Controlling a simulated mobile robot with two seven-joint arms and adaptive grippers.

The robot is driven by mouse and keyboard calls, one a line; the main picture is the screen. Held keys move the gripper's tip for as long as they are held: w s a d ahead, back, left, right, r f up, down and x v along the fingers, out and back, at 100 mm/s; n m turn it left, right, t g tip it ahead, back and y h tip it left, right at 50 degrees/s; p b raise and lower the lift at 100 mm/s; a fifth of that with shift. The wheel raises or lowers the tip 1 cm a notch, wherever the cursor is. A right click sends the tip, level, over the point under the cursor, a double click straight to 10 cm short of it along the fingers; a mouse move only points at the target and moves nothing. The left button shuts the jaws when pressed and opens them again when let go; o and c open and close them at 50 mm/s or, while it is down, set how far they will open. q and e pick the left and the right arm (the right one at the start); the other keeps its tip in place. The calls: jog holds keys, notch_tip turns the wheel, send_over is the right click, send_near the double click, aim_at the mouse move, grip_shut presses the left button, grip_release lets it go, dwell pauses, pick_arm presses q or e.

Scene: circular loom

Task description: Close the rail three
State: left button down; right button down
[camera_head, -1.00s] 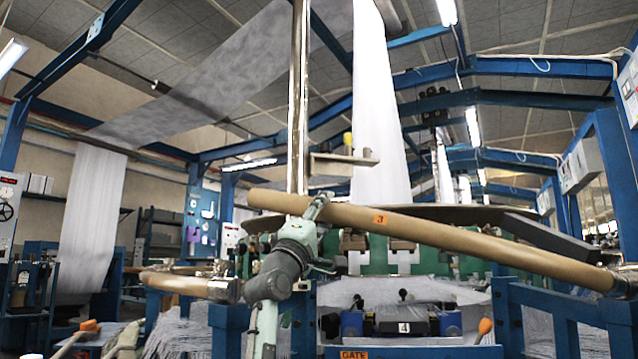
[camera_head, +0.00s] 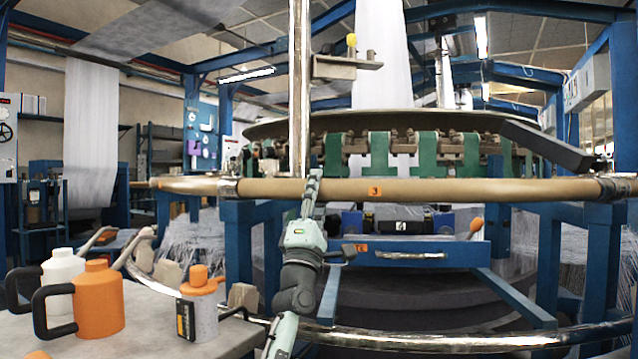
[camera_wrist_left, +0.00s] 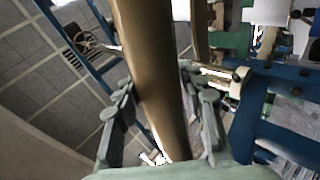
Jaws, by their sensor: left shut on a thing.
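Rail three (camera_head: 430,190) is a long tan tube with an orange "3" label in the head view. My right gripper is not in view.
A grey table (camera_head: 150,335) at lower left holds an orange jug (camera_head: 98,300), a white jug (camera_head: 63,267) and a grey can with an orange top (camera_head: 199,303). A shiny curved rail (camera_head: 420,340) crosses the bottom. A blue gate frame (camera_head: 420,253) stands below the rail.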

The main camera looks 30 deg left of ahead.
pick_arm(q)
jog(key=shift+w+d+f+h, duration=0.15)
jog(key=shift+d+f+h, duration=0.15)
jog(key=shift+f, duration=0.3)
jog(key=c, duration=1)
grip_release()
jog(key=shift+a, duration=0.1)
jog(key=shift+c, duration=0.2)
jog(key=shift+o, duration=0.7)
jog(key=shift+a+r, duration=0.1)
jog(key=v, duration=1.2)
